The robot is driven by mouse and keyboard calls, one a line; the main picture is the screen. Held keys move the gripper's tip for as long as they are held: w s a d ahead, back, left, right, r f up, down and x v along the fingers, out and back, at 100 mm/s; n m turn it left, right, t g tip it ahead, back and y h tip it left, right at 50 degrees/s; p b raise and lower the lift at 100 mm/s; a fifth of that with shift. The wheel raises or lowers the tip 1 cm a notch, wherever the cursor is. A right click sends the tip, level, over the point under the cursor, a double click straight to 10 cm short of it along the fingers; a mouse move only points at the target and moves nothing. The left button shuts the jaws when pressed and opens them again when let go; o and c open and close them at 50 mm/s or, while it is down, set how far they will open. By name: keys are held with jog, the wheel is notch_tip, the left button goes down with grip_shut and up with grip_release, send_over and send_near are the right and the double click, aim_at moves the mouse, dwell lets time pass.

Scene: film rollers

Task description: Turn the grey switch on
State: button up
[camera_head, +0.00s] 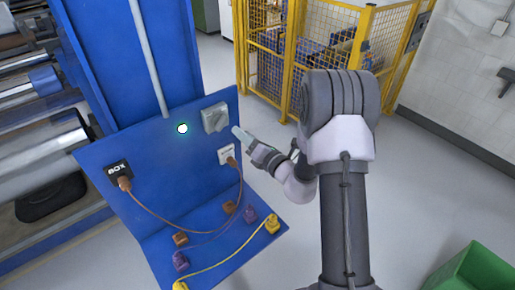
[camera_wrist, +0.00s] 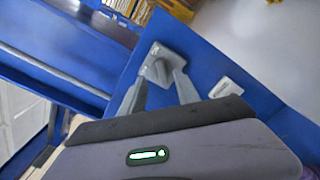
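The grey switch (camera_head: 214,117) is a grey box with a raised knob on the upper right of the blue panel (camera_head: 150,150). In the wrist view the grey switch (camera_wrist: 157,62) lies straight ahead of my gripper (camera_wrist: 156,85), its knob in line with the gap between the fingers. The two fingers stand apart with nothing clearly held. In the head view my gripper (camera_head: 238,131) is just right of and slightly below the switch, close to it. I cannot tell whether a finger touches the knob. A round pale green-white light (camera_head: 182,128) is left of the switch.
A white socket (camera_head: 226,154) with a brown plug sits below the switch. A black socket (camera_head: 118,172) is at the left. Cables and several plugs lie on the lower ledge. A yellow fence (camera_head: 300,50) stands behind; a green bin (camera_head: 475,268) is at lower right.

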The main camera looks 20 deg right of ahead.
jog(key=b+v, duration=0.1)
jog(key=v, duration=0.8)
